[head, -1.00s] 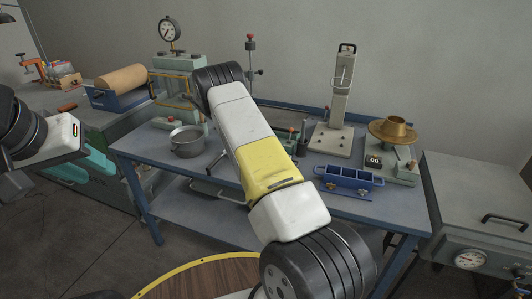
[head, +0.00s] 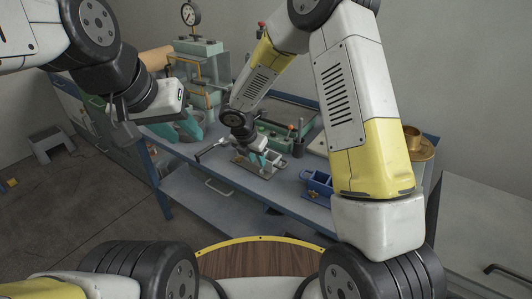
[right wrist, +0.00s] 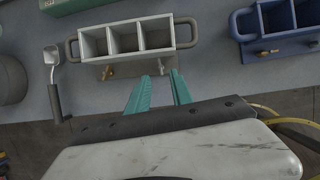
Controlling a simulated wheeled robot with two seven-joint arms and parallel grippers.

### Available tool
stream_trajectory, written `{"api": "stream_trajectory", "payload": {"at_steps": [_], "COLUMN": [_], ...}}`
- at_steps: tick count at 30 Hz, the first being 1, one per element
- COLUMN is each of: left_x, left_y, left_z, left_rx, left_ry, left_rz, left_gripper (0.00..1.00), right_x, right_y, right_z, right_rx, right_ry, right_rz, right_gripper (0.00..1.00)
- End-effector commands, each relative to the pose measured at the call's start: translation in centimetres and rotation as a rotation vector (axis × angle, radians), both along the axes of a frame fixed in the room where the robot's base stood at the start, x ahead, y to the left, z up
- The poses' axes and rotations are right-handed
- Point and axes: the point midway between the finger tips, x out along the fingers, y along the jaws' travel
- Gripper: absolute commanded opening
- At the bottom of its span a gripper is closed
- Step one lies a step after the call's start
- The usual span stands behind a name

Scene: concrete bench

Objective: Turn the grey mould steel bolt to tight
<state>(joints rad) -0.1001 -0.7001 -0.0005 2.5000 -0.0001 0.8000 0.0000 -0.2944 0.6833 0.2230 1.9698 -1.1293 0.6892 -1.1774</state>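The grey mould (right wrist: 128,39), a three-compartment steel box with end handles, lies on a base plate on the blue bench and also shows in the head view (head: 277,160). Along its near side in the right wrist view are a brass bolt (right wrist: 107,71) and a grey steel bolt (right wrist: 160,66). My right gripper (right wrist: 161,75) has its teal fingers apart, with the steel bolt just beyond and between the tips. Contact is not visible. In the head view my right gripper (head: 259,160) is over the bench at the mould. My left gripper (head: 182,126) is open and empty at the left.
A blue mould (right wrist: 286,20) with its own bolts stands to the right. A scoop with a dark handle (right wrist: 54,85) and a round pot (right wrist: 10,80) are left of the grey mould. A press with a gauge (head: 190,15) stands behind. The bench front edge is close.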

Motion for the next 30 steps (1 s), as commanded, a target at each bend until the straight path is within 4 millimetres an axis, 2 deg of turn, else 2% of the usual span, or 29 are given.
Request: {"api": "stream_trajectory", "payload": {"at_steps": [3,9,20,21,25,30], "left_x": [0.0,0.0,0.0,0.0,0.0,0.0], "left_y": [0.0,0.0,0.0,0.0,0.0,0.0], "left_z": [0.0,0.0,0.0,0.0,0.0,0.0], "left_rx": [0.0,0.0,0.0,0.0,0.0,0.0], "left_ry": [0.0,0.0,0.0,0.0,0.0,0.0], "left_rz": [0.0,0.0,0.0,0.0,0.0,0.0], "left_gripper": [0.36,0.36,0.36,0.36,0.36,0.36], "right_x": [0.7,1.5,1.9,1.9,1.9,1.9], "right_y": [-0.5,-1.1,-1.3,-1.3,-1.3,-1.3], "right_z": [-2.0,-4.4,-5.1,-5.1,-5.1,-5.1], "right_rx": [-0.002,-0.002,0.0,-0.001,-0.001,-0.001], "right_ry": [0.003,0.001,-0.001,0.0,0.0,0.0], "right_rz": [-0.002,-0.004,-0.005,-0.006,-0.006,-0.006], "right_gripper": [0.27,0.27,0.27,0.25,0.0,0.0]}}
